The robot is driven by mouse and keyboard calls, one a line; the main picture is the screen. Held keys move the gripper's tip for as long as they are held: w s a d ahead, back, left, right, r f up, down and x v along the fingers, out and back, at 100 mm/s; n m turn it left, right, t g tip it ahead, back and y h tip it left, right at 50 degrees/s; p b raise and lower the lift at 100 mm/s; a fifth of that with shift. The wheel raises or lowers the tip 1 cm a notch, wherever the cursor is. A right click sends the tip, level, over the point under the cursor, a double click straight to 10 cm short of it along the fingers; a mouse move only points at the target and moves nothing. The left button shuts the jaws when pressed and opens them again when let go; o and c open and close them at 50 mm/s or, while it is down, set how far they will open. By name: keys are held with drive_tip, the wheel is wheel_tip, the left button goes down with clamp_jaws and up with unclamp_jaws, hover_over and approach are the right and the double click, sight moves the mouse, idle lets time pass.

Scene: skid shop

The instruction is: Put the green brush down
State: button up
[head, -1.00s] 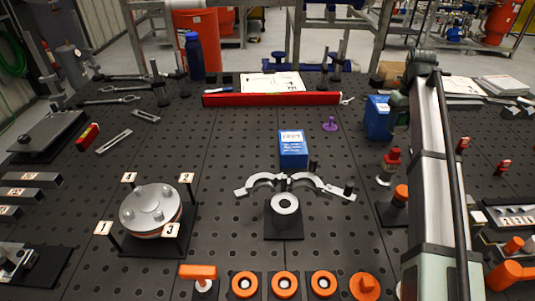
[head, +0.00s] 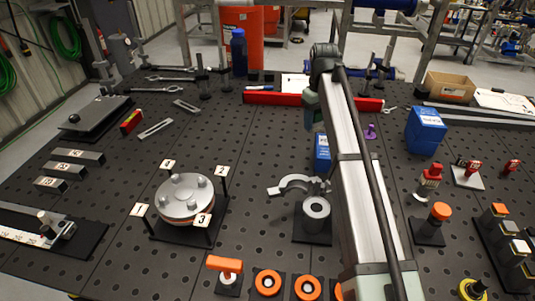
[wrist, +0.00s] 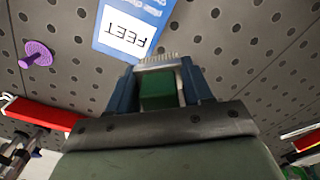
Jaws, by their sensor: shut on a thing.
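In the wrist view my gripper (wrist: 162,88) is shut on the green brush (wrist: 158,92). The green body sits between the two blue fingers, and its pale bristles (wrist: 158,60) point away from the palm. A blue box labelled FEET (wrist: 128,28) shows just beyond the fingers; I cannot tell the height of the brush above the table. In the head view my arm hides the gripper and brush, and it partly covers the blue box (head: 322,153).
The dark perforated table (head: 255,130) has free room left of the blue box. A purple peg (wrist: 36,54) and a red bar (wrist: 40,114) lie near the gripper. A clamp post (head: 316,210), flanged disc (head: 184,198) and orange-topped parts (head: 267,283) stand nearer the front.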

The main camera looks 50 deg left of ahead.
drive_tip(key=n, duration=0.2)
hover_over(267, 153)
drive_tip(key=shift+m, duration=0.3)
drive_tip(key=shift+f, duration=4.85)
drive_tip(key=shift+f, duration=0.15)
drive_tip(key=o, duration=1)
drive_tip(key=shift+o, duration=0.2)
wheel_tip(267, 153, up, 12)
